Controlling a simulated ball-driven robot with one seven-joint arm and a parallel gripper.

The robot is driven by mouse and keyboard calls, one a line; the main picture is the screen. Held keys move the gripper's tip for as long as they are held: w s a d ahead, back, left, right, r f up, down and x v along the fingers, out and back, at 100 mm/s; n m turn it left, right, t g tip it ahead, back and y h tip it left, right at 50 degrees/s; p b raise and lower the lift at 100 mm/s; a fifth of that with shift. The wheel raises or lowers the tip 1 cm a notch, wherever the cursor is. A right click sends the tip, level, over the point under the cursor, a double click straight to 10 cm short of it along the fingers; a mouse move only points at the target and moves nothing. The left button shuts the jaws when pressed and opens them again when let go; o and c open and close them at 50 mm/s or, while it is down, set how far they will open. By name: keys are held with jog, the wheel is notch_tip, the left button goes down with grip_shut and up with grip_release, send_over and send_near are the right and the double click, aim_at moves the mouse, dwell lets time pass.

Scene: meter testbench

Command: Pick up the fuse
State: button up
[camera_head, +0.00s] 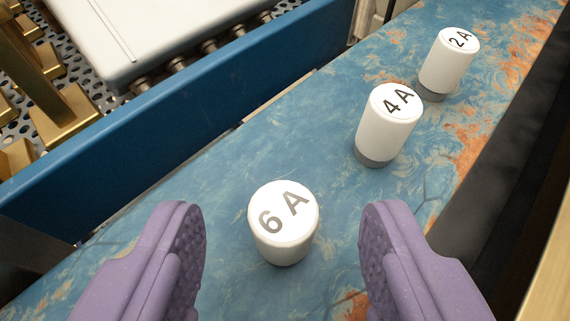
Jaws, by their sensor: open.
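Three white cylindrical fuses stand upright in a diagonal row on a blue surface with orange patches. The nearest fuse, marked 6 A (283,222), is at the lower middle. The fuse marked 4 A (386,125) is farther back to the right, with a grey base. The fuse marked 2 A (448,62) is farthest, at the upper right. My gripper (284,225) is open, with one purple finger on each side in the picture. The 6 A fuse shows between the fingers, with visible gaps on both sides. Its lower edge is visible, and I cannot tell the finger height relative to it.
A raised blue wall (180,110) runs along the left of the blue surface (200,190). Behind it are a white box (150,35) and brass-coloured blocks (65,115) on a perforated plate. A dark strip (505,150) borders the right side. The surface between the fuses is clear.

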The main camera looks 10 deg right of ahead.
jog(key=shift+w+d+f, duration=0.1)
jog(key=shift+w+f, duration=0.15)
jog(key=shift+w, duration=0.2)
grip_shut()
jog(key=shift+r, duration=0.1)
